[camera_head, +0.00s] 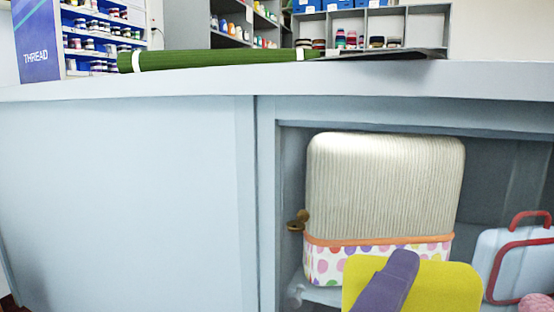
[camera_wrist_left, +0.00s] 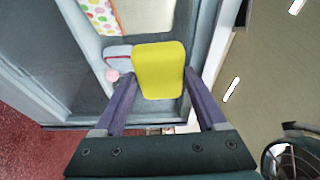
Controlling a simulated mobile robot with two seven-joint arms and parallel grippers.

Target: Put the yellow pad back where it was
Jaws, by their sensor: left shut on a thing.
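The yellow pad (camera_head: 440,288) is a flat, round-cornered piece at the bottom of the head view, in front of the open counter compartment (camera_head: 270,190). My left gripper (camera_wrist_left: 160,80) has purple fingers and is shut on the yellow pad, which also shows between its fingers in the left wrist view (camera_wrist_left: 160,68). In the head view one purple finger crosses the pad's face, and the pad's lower edge is cut off. My right gripper is in neither view.
In the compartment stand a ribbed cream cover with a dotted base (camera_head: 385,190) and, to its right, a pale blue case with red trim (camera_head: 490,250). A pink ball (camera_head: 537,303) lies near the case. A green roll (camera_head: 220,60) lies on the countertop (camera_head: 180,85).

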